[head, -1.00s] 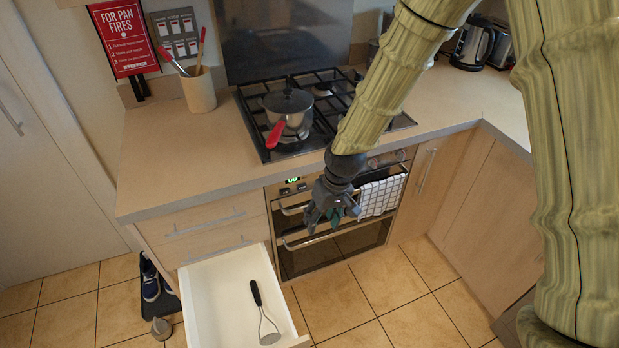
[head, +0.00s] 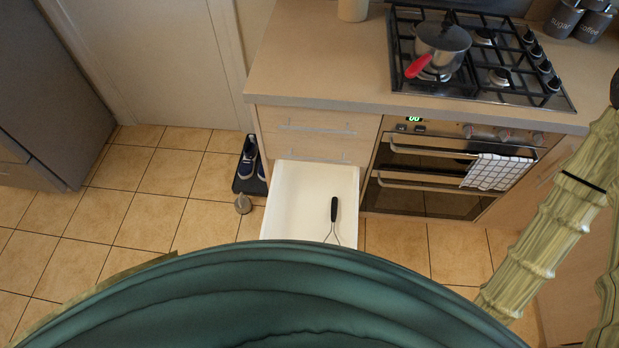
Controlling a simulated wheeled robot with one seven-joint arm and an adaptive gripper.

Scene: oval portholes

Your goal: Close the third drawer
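The third drawer (head: 288,200) is pulled far out from the cabinet below two shut drawers. It is white inside, and a masher with a black handle (head: 334,208) lies in it near its right side. The near end of the drawer is hidden behind a large dark green shape, which seems to be part of my body. My arm shows at the right side of the view, away from the drawer. My gripper's fingers are out of view, with only a dark piece of the arm's end at the right edge.
Shoes on a dark tray (head: 250,165) and a small grey object (head: 242,204) lie on the floor left of the drawer. The oven (head: 425,205) with a checked towel (head: 484,172) stands to its right. Tiled floor is clear further left.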

